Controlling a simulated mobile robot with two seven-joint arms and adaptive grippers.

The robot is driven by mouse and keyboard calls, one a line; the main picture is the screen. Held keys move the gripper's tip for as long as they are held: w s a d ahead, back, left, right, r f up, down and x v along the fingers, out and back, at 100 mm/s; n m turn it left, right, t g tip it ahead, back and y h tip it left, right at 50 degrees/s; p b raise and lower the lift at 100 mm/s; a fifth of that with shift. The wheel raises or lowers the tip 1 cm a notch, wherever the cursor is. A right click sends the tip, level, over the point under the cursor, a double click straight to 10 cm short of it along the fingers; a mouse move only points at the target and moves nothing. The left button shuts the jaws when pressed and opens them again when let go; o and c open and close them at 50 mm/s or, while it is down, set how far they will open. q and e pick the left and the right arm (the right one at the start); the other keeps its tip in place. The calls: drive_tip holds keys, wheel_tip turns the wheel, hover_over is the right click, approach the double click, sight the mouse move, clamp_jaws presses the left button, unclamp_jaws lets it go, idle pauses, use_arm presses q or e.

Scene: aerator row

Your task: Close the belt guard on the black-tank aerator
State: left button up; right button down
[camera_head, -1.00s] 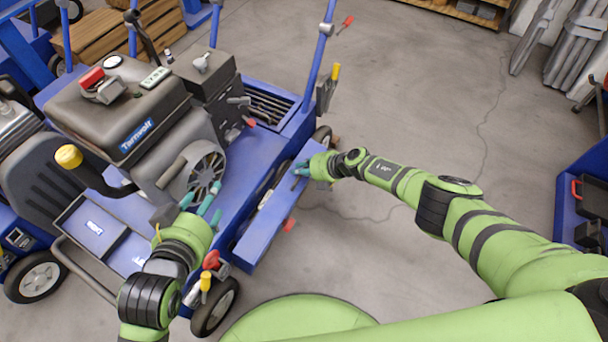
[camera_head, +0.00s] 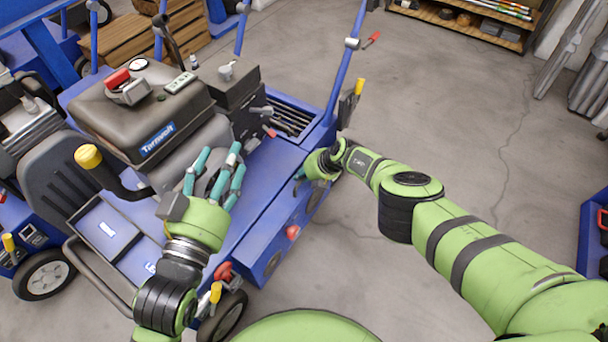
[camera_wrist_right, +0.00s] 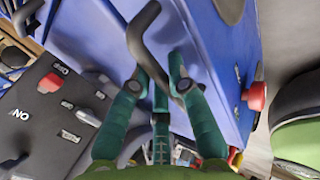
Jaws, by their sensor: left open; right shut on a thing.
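My right gripper (camera_head: 302,172) is at the guard's far part. In the right wrist view the right gripper (camera_wrist_right: 165,85) is shut on a dark bent handle (camera_wrist_right: 143,38) in front of the blue panel. My left gripper (camera_head: 213,172) is open and empty above the engine's fan side, fingers spread.
A red knob (camera_head: 292,232) sits on the guard's side. Yellow-tipped levers and a black seat (camera_head: 65,178) are at the left. A blue upright post (camera_head: 348,65) rises beyond the guard. The concrete floor (camera_head: 450,120) to the right is clear.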

drive_tip(key=shift+s+a+f, duration=0.1)
drive_tip(key=shift+s+a, duration=0.05)
drive_tip(key=shift+a, duration=0.15)
drive_tip(key=c, duration=1.2)
unclamp_jaws()
drive_tip(key=shift+o, duration=0.2)
drive_tip(key=shift+d, duration=0.1)
drive_tip(key=shift+d, duration=0.1)
